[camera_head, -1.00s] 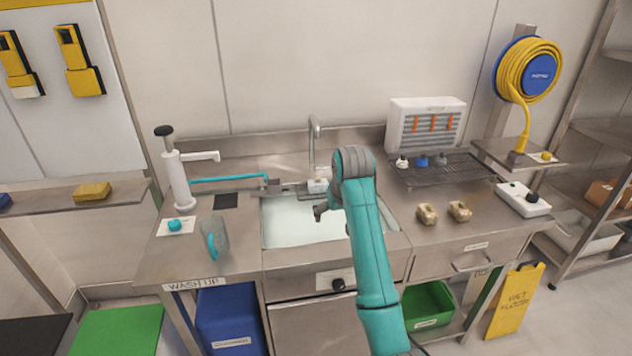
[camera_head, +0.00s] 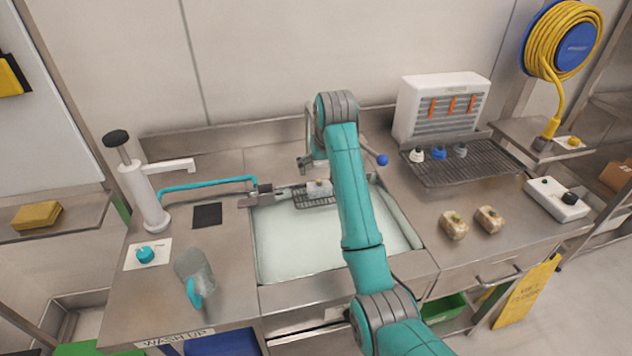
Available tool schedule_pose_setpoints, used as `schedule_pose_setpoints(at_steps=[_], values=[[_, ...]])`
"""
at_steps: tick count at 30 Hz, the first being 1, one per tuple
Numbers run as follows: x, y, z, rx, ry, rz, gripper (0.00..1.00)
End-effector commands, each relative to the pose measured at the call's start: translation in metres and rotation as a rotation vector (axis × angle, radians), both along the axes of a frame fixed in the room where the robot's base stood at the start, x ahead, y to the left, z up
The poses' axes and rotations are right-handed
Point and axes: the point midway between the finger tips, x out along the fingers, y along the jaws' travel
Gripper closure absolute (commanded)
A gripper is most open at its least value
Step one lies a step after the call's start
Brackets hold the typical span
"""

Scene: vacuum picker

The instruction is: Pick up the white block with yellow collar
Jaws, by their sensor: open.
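A small white block with a yellowish band (camera_head: 318,186) sits at the back edge of the sink, by a small wire basket (camera_head: 314,199). It is small in view and partly beside my arm, so its collar is hard to make out. My gripper (camera_head: 305,165) is open, above and slightly left of the block in the picture, in front of the faucet. It appears empty and apart from the block. My arm hides part of the sink and the counter to the right of the block.
The sink (camera_head: 300,240) holds pale water. A blue ball-ended lever (camera_head: 382,160) stands right of my arm. A drying rack (camera_head: 465,168) and two beige blocks (camera_head: 454,225) are on the right counter.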

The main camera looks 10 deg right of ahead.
Motion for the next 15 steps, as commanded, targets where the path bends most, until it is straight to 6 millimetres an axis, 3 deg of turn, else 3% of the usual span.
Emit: schedule_pose_setpoints(at_steps=[9,15], values=[[0.016,0.000,-0.041,0.000,0.003,0.000,0.00],[0.020,0.000,-0.052,0.000,0.003,0.000,0.00]])
